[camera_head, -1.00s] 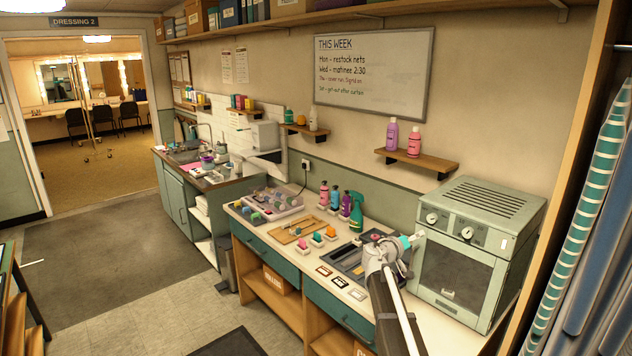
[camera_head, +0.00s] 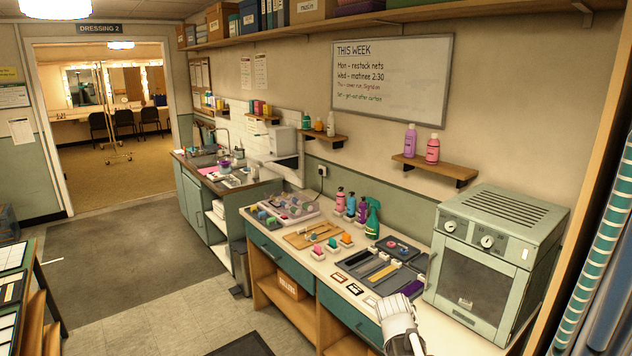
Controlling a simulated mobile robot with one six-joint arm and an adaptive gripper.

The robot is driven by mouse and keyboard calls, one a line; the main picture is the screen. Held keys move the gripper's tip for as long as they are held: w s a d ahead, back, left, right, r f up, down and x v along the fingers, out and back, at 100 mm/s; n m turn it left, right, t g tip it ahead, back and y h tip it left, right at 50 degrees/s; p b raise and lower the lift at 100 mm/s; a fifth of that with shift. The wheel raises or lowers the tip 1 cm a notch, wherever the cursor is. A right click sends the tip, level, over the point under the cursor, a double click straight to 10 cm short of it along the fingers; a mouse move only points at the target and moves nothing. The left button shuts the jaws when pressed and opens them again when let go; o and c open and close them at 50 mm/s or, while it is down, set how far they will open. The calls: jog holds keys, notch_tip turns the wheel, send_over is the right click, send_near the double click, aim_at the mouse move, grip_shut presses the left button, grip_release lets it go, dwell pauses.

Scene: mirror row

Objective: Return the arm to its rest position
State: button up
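My arm (camera_head: 397,318) shows at the bottom right of the head view, low in front of the workbench (camera_head: 338,262) and its teal drawers. Only a pale, rounded part of the arm is in view. The fingertips of my gripper cannot be made out, so whether it is open or shut does not show. A dark tray (camera_head: 384,272) with compartments lies on the bench just beyond the arm. A purple item (camera_head: 412,288) lies at its right end, beside the oven.
A pale green oven (camera_head: 497,262) stands on the bench to the right of my arm. Spray and pump bottles (camera_head: 372,218) stand at the bench's back. A wall shelf (camera_head: 435,169) with two bottles hangs above. The floor (camera_head: 170,310) at left is largely clear.

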jog(key=s+a+f+n+g+y, duration=0.2)
jog(key=s+a+y, duration=0.2)
jog(key=s+a, duration=0.3)
jog(key=shift+s+a, duration=0.3)
jog(key=shift+s, duration=0.5)
